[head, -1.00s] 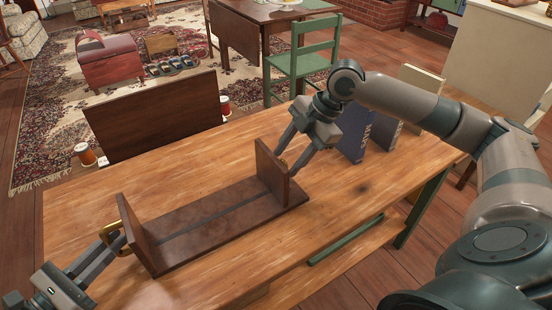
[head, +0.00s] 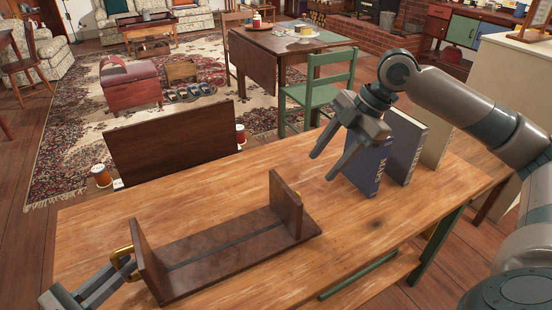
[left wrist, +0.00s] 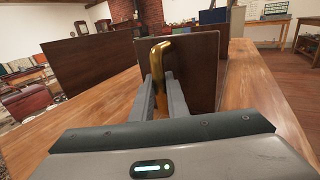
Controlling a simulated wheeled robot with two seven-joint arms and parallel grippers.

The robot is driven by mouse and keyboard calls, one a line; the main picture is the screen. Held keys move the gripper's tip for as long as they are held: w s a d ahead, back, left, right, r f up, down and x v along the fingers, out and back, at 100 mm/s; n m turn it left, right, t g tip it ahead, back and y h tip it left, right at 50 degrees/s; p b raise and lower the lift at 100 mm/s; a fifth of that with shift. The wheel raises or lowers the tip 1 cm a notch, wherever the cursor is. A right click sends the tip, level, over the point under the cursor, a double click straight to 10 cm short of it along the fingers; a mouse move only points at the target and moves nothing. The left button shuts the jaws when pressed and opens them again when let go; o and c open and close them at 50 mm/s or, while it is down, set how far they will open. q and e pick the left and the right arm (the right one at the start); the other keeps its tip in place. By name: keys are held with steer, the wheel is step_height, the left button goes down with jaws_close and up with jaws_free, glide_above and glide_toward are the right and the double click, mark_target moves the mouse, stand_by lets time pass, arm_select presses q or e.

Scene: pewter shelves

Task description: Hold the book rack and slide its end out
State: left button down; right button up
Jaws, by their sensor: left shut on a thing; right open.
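The dark wooden book rack (head: 220,250) lies on the table with an upright panel at each end. Its left end panel (head: 150,259) carries a brass handle (head: 122,262). My left gripper (head: 125,272) is shut on that handle. The left wrist view shows the fingers (left wrist: 163,98) around the brass handle (left wrist: 157,62), in front of the end panel (left wrist: 195,70). The right end panel (head: 285,205) stands upright, with a bit of brass on its far side. My right gripper (head: 330,166) is open and empty, above the table to the right of that panel and apart from it.
Dark blue books (head: 370,163) stand upright on the right of the wooden table (head: 400,212), close to my right gripper. A dark wooden panel (head: 170,140) stands behind the table's far edge. The table's front is clear.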

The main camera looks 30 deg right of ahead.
arm_select(q)
steer(key=c, duration=1.6)
jaws_free()
steer(key=shift+c, duration=0.2)
steer(key=v, duration=1.2)
